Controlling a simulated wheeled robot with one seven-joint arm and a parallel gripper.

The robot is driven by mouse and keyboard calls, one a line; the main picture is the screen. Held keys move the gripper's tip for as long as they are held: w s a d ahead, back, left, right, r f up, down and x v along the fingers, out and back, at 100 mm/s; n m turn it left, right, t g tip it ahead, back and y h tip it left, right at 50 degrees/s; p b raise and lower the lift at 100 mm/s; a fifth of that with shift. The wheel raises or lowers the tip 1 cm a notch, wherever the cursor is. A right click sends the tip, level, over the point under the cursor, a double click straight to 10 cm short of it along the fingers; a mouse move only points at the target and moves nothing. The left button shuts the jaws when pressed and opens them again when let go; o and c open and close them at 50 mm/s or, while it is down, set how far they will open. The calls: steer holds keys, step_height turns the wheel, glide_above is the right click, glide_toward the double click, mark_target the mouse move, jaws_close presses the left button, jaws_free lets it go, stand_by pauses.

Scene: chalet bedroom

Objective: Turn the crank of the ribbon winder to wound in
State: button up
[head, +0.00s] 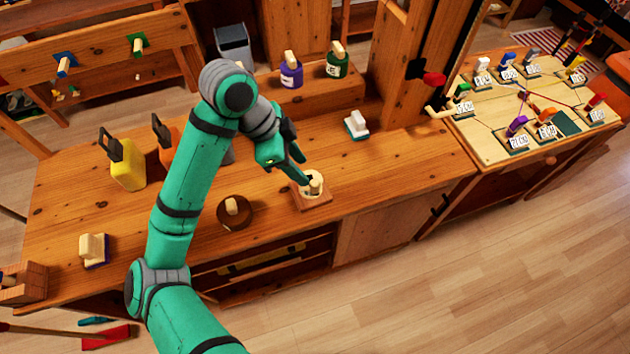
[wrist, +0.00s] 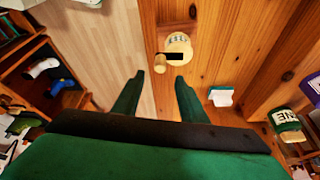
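The ribbon winder (head: 313,203) is a square wooden block near the front edge of the bench, with a round cream top and a pale upright peg. In the wrist view the round cream drum (wrist: 178,46) carries small markings and a dark slot. A pale crank knob (wrist: 160,61) stands at its side. My gripper (head: 303,167) is just above and beside the winder. In the wrist view its green fingers (wrist: 160,78) are spread with nothing between them, and the knob appears just beyond the fingertips. Contact with the winder cannot be told.
A brown round holder (head: 236,220) with a pale peg stands left of the winder. A white-topped block (head: 357,122) is behind it to the right. A labelled board (head: 480,130) lies right.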

mark_target(315, 183)
steer(key=x, duration=0.8)
steer(key=shift+d, duration=0.15)
steer(key=shift+w+d+f, duration=0.2)
steer(key=shift+w+f, duration=0.05)
steer(key=shift+f, duration=0.25)
steer(key=shift+d, duration=0.1)
steer(key=shift+s+d, duration=0.1)
steer(key=shift+c, duration=1.3)
steer(key=shift+s, duration=0.1)
jaws_close()
